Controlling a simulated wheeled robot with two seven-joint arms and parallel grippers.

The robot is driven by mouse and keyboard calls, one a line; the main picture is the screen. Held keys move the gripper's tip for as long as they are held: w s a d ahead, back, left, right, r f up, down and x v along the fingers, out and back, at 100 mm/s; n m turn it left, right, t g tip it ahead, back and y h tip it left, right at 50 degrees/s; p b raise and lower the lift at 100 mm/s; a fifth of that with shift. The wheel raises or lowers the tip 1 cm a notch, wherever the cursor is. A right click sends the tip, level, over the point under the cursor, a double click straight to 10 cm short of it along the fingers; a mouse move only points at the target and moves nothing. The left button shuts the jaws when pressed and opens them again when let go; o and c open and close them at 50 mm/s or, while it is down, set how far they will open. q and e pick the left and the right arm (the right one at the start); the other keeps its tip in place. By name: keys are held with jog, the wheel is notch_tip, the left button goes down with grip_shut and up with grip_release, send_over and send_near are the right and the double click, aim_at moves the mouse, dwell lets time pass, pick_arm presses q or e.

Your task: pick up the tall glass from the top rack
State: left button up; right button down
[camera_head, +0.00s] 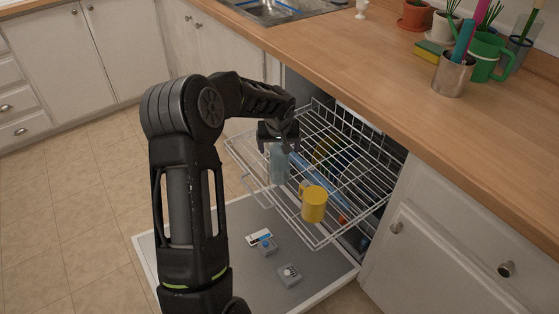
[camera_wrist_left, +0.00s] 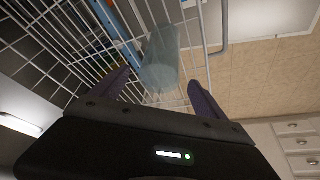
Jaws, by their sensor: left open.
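The tall glass (camera_head: 279,163) is clear, pale blue and stands on the top rack (camera_head: 325,240) of the open dishwasher in the head view. My left gripper (camera_head: 278,140) is right above and around its upper part, and partly hides its rim. In the left wrist view the glass (camera_wrist_left: 161,62) lies ahead, between the two open fingers of the gripper (camera_wrist_left: 160,88). Whether the fingers touch it cannot be told. My right gripper is not in view.
A yellow mug (camera_head: 314,205) sits on the rack to the right of the glass.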

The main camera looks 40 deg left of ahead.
pick_arm(q)
jog(key=x, duration=0.3)
dwell(0.5)
jog(key=c, duration=1.7)
